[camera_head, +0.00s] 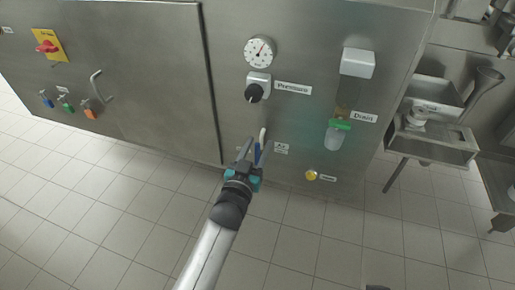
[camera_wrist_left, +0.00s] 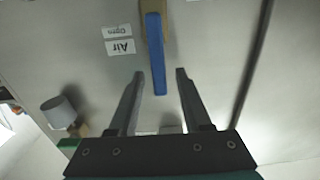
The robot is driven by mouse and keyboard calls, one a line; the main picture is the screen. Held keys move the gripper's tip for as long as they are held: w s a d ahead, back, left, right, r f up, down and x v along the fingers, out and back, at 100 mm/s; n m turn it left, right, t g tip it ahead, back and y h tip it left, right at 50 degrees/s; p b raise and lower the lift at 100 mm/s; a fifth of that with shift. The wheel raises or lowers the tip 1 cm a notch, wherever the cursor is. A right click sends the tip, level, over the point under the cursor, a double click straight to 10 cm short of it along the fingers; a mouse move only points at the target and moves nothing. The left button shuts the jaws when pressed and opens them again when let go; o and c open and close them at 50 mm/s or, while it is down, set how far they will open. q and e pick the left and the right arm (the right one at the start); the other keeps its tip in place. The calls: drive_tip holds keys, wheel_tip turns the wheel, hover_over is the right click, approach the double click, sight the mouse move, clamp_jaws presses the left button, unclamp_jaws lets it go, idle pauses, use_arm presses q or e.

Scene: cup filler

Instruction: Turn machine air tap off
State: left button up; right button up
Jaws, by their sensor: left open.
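The air tap has a long blue handle (camera_head: 257,154) on the steel machine front, left of a small label (camera_head: 281,148). The handle stands roughly upright in the head view. My left gripper (camera_head: 257,148) is open at the tap. In the wrist view its fingers (camera_wrist_left: 160,75) lie one on each side of the handle's free end, with gaps visible. Contact cannot be told. My right gripper is not in view.
The pressure knob (camera_head: 254,93) and gauge (camera_head: 260,51) are above the tap. A vertical door edge (camera_head: 212,90) runs left of the tap. Tiled floor (camera_head: 130,215) is clear.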

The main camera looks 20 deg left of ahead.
use_arm(q)
drive_tip(key=shift+c, duration=0.4)
clamp_jaws()
idle(1.1)
